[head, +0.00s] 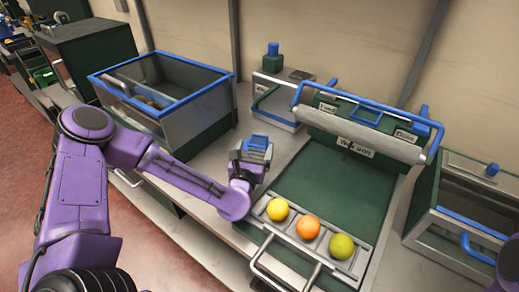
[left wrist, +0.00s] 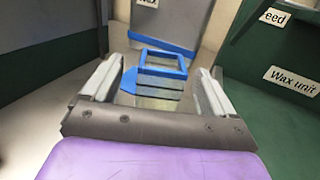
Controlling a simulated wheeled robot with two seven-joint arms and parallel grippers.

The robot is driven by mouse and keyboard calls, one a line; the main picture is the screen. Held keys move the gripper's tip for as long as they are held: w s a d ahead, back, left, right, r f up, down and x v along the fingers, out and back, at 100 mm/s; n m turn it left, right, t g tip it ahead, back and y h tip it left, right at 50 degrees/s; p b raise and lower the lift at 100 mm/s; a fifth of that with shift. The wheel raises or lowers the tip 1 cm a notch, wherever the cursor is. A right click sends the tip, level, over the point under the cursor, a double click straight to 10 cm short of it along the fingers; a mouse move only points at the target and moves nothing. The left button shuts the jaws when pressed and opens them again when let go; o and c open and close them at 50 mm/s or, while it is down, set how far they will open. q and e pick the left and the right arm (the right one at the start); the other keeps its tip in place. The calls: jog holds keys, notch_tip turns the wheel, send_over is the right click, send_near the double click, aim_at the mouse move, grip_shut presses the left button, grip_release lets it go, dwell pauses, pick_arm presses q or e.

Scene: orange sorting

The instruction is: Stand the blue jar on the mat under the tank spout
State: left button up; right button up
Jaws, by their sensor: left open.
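A small square container with a blue rim (left wrist: 162,62), which I take for the blue jar, stands upright in the left wrist view, between and beyond my finger tips. In the head view its blue top (head: 258,141) shows at my left gripper (head: 250,158). My left gripper also shows in the left wrist view (left wrist: 158,88); its fingers are open, one on each side of the jar, and I cannot tell if they touch it. A grey box (head: 268,96) with a blue block on top stands behind, perhaps the tank. I cannot make out a spout or mat clearly. My right gripper is out of view.
A blue-rimmed bin (head: 205,112) stands left of the gripper. The green wax unit (head: 335,190) is to the right, with a grey rack (head: 293,241) holding one yellow, one orange and one yellow-green fruit. Another blue-edged bin (head: 475,207) is at far right.

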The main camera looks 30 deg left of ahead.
aim_at(260, 136)
pick_arm(q)
jog(key=x, duration=0.1)
jog(key=p+x, duration=0.1)
jog(key=x, duration=0.1)
jog(key=p+x, duration=0.1)
jog(key=x, duration=0.1)
jog(key=shift+w+d+r, duration=0.1)
jog(key=shift+w+r, duration=0.05)
jog(key=shift+r, duration=0.15)
jog(key=shift+w+f, duration=0.1)
jog(key=shift+w, duration=0.15)
